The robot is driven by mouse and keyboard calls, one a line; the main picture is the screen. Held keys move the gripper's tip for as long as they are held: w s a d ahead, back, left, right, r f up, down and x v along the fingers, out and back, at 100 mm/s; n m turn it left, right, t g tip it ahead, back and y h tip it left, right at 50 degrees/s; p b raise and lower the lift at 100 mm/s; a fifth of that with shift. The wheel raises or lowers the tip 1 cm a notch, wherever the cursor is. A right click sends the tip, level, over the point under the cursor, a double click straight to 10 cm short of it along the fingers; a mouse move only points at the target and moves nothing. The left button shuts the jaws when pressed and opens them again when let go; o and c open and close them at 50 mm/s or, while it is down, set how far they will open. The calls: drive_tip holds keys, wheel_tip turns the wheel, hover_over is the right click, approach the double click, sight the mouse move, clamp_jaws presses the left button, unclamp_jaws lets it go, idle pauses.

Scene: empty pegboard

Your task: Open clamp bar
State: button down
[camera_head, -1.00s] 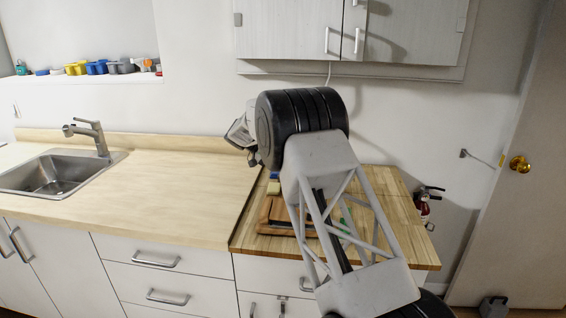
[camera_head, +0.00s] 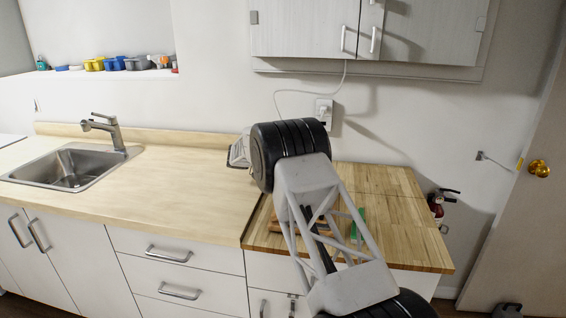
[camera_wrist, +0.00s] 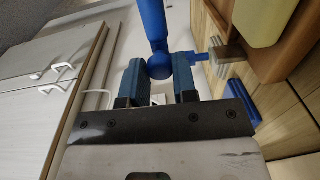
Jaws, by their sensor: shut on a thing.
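A blue bar with a ball-like end (camera_wrist: 153,28) shows at the top middle of the wrist view. My gripper (camera_wrist: 158,70) has its two blue fingers closed around the ball end. A thin blue piece (camera_wrist: 196,58) reaches right from the bar to a grey-brown ribbed part (camera_wrist: 226,55); whether they are joined is unclear. In the head view my arm hides the gripper and the bar.
A wooden board with a yellow block (camera_wrist: 262,20) lies close on the right in the wrist view, with a blue piece (camera_wrist: 240,100) near it. The butcher-block top (camera_head: 405,235) lies around my arm. The sink (camera_head: 68,168) is far left. Cabinets (camera_head: 300,28) hang above.

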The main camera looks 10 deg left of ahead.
drive_tip(key=c, duration=0.9)
unclamp_jaws()
drive_tip(key=shift+r, duration=0.1)
drive_tip(key=s+d+r, duration=0.2)
drive_tip(key=s+d, duration=0.1)
drive_tip(key=s, duration=0.4)
drive_tip(key=s+d+r, duration=0.2)
drive_tip(key=s, duration=0.6)
drive_tip(key=shift+d+r, duration=0.4)
drive_tip(key=shift+c, duration=0.3)
